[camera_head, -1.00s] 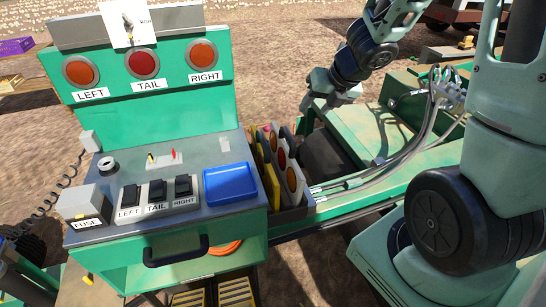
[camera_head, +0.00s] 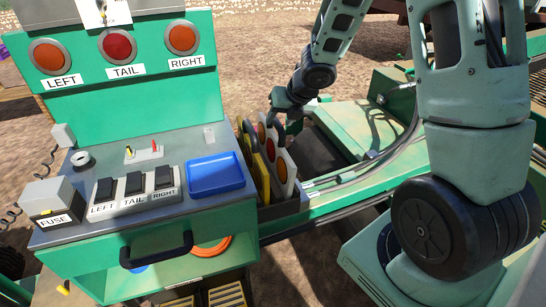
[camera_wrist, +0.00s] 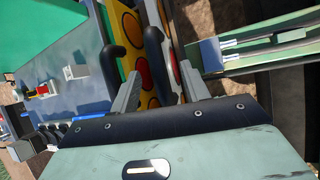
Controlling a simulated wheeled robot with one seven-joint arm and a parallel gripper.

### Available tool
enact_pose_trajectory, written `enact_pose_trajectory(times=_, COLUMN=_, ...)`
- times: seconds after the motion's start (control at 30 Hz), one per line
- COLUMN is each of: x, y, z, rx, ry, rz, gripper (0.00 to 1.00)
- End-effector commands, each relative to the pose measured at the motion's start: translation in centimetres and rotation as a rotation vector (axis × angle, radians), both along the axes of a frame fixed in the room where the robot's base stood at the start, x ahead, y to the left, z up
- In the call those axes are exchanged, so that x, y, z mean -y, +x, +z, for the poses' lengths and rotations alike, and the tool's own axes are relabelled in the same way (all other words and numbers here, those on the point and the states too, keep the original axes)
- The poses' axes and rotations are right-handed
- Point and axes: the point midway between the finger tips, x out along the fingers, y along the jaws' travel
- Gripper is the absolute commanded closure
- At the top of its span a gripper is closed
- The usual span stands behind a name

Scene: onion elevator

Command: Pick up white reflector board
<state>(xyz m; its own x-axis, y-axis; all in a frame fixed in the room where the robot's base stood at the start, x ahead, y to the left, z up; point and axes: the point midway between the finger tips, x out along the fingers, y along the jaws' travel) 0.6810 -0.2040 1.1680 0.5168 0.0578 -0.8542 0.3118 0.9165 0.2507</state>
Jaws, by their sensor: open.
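White reflector boards (camera_head: 291,167) with red and orange discs stand on edge in a dark rack at the right side of the green console. Yellow boards (camera_head: 264,178) stand beside them. My gripper (camera_head: 277,121) is at the far upper end of this row, pointing down, and partly hides the boards there. In the wrist view, my open gripper (camera_wrist: 158,92) has its fingers spread above the row. A white board with a red disc (camera_wrist: 172,72) and a yellow board (camera_wrist: 154,45) show between and beyond the fingers. I cannot tell whether a finger touches a board.
The console carries a blue tray (camera_head: 216,175), switches (camera_head: 135,184) and a fuse box (camera_head: 48,199) left of the rack. A green machine frame (camera_head: 345,195) with cables lies right of it. Open dirt ground lies behind.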

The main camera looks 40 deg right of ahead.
Motion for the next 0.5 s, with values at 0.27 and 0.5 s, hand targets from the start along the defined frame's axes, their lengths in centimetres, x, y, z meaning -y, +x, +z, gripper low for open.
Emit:
enact_pose_trajectory(times=0.27, x=-0.3, y=1.6, z=-2.7, rx=-0.001, ry=0.0, rz=0.0, gripper=0.54)
enact_pose_trajectory(times=0.5, x=-0.3, y=1.7, z=-2.6, rx=0.0, ry=0.0, rz=0.0, gripper=0.6)
